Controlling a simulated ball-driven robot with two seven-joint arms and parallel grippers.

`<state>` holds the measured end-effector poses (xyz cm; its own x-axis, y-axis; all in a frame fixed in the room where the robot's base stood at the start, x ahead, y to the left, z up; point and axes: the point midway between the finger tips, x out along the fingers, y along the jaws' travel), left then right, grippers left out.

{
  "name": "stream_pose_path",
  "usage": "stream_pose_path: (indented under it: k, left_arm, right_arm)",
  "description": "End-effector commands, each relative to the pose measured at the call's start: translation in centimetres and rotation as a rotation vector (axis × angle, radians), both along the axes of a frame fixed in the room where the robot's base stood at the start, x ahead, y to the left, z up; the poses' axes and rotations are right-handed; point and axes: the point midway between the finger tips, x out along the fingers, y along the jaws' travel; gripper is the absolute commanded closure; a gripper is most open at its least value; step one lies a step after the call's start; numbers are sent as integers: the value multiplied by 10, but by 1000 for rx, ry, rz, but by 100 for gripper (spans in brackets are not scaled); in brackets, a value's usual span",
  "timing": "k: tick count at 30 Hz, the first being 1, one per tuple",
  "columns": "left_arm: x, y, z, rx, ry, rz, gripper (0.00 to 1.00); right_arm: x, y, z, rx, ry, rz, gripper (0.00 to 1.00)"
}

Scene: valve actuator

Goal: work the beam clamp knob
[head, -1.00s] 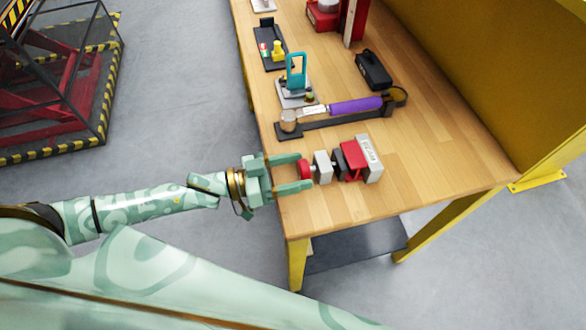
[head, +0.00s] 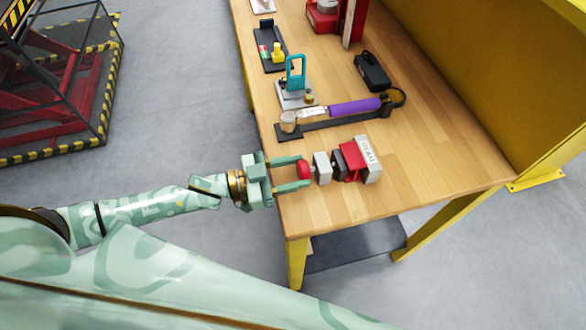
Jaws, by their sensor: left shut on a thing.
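The beam clamp (head: 352,161) lies near the front end of the wooden bench. It has a red body, a dark part and grey blocks, one with lettering on its right side. Its red knob (head: 304,169) is at the left end, facing my left arm. My left gripper (head: 302,172) comes in from the left, with one finger on the far side of the knob and one on the near side. It is shut on the knob. My right gripper is not in view.
Behind the clamp lies a dark tool holder with a purple-handled tool (head: 355,107). Farther back are a teal shackle-like piece (head: 296,72), a black case (head: 372,71) and a black tray (head: 270,48). The bench top (head: 440,150) is bare to the right of the clamp.

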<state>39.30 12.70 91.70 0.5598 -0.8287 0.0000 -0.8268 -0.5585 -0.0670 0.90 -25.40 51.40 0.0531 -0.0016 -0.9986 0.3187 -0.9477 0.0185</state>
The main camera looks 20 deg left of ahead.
Motion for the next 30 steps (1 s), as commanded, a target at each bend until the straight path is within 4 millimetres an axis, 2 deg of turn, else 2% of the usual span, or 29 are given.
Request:
stream_pose_path:
  k: [12, 29, 30]
  left_arm:
    - [-1, 0, -1, 120, -175, 0, 77]
    - [-1, 0, -1, 141, -205, 0, 77]
    - [-1, 0, -1, 140, -204, 0, 46]
  right_arm:
    - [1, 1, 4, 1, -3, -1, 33]
    - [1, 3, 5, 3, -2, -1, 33]
    - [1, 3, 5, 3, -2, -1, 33]
